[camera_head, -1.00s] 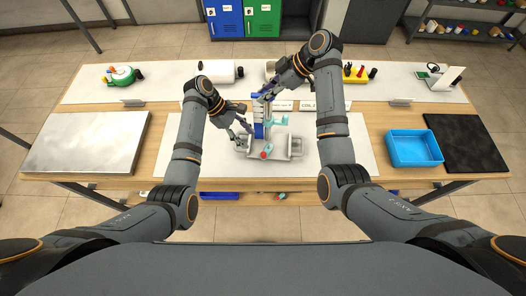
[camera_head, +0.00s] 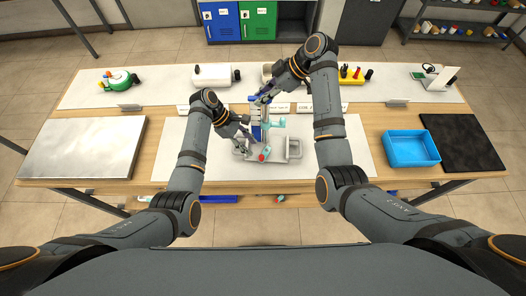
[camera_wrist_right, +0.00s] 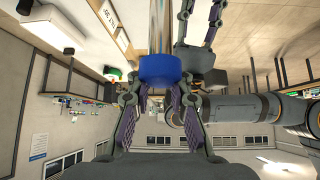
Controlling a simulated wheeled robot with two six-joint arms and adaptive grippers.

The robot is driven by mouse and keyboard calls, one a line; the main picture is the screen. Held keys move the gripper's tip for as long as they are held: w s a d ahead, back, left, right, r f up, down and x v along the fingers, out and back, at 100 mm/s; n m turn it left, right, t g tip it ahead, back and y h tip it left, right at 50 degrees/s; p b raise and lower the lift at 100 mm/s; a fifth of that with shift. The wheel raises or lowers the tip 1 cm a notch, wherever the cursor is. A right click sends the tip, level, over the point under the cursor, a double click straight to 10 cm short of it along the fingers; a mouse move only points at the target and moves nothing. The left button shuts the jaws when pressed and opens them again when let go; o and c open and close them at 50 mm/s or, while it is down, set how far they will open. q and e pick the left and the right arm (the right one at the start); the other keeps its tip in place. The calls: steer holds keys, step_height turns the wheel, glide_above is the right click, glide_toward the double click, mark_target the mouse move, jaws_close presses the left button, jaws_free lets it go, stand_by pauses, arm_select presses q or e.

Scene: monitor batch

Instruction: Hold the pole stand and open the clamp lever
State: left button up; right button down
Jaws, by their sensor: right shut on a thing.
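The pole stand has a grey base (camera_head: 285,156) on the pale mat in mid-table, with an upright pole and a blue part at its top. A teal lever-like part (camera_head: 276,122) sticks out to the right of the pole. My right gripper (camera_head: 262,98) is shut on the blue top (camera_wrist_right: 165,70), seen between its jaws in the right wrist view. My left gripper (camera_head: 244,141) is low at the left side of the pole, beside the base. Its two fingers look apart in the right wrist view (camera_wrist_right: 200,22). Whether it touches the stand is unclear.
A red part (camera_head: 264,154) sits at the front of the base. A blue tray (camera_head: 411,148) and a black mat (camera_head: 464,143) lie to the right. A metal plate (camera_head: 82,147) lies to the left. A label strip and small items stand behind.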

mark_target(260, 155)
arm_select(q)
steer(key=shift+x, duration=3.35)
steer(key=shift+w+r+m+g, duration=0.15)
steer(key=shift+m+g, duration=0.15)
steer(key=shift+m, duration=0.3)
steer(key=shift+d+m+g+y, duration=0.15)
steer(key=shift+m+g+y, duration=0.35)
steer(key=shift+m, duration=0.7)
steer(key=shift+c, duration=0.3)
jaws_close()
steer(key=shift+o, duration=1.5)
jaws_free()
